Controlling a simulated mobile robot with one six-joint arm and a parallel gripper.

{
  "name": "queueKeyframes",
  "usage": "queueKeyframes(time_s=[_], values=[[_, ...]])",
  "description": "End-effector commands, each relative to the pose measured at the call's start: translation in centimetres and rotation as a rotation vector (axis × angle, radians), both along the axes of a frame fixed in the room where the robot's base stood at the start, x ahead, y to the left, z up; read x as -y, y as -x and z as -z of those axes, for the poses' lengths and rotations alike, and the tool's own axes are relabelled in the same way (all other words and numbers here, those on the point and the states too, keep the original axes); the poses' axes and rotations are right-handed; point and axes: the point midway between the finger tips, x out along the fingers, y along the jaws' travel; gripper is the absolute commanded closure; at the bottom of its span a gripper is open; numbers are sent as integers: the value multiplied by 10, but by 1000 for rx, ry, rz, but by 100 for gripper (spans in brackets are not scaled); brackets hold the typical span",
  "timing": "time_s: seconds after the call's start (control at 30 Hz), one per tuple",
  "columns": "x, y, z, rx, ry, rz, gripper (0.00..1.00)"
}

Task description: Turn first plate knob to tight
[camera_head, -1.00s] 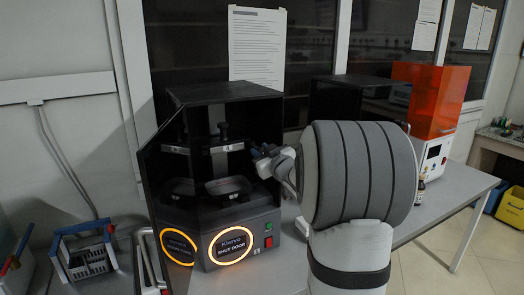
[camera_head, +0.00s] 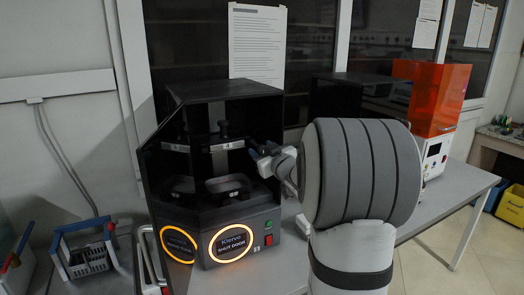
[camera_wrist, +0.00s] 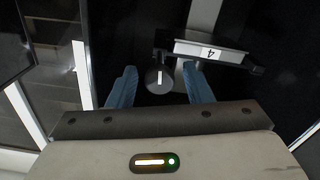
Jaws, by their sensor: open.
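The plate knob (camera_wrist: 159,79) is a dark round knob with a white line mark, seen in the wrist view at the end of the plate arm. In the head view the label (camera_head: 221,147) shows inside the black machine. My gripper (camera_wrist: 160,90) is open with blue fingers, one on each side of the knob, with gaps between. In the head view my gripper (camera_head: 262,158) is at the machine's open right front, partly hidden by my arm.
The black machine (camera_head: 225,95) has its door open at left, with a glowing ring (camera_head: 231,243) on its front. A dark tray (camera_head: 228,187) sits inside, below the plate. A blue-grey rack (camera_head: 85,253) stands at left. An orange-lidded machine (camera_head: 440,95) is at right.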

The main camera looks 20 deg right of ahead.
Motion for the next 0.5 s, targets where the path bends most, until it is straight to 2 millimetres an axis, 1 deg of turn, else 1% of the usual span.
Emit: queueKeyframes(time_s=[0.3, 0.4, 0.5], values=[[2, 53, 0, 2, 1, 3, 54], [2, 64, 0, 1, 1, 1, 54], [2, 70, 0, 1, 0, 1, 54]])
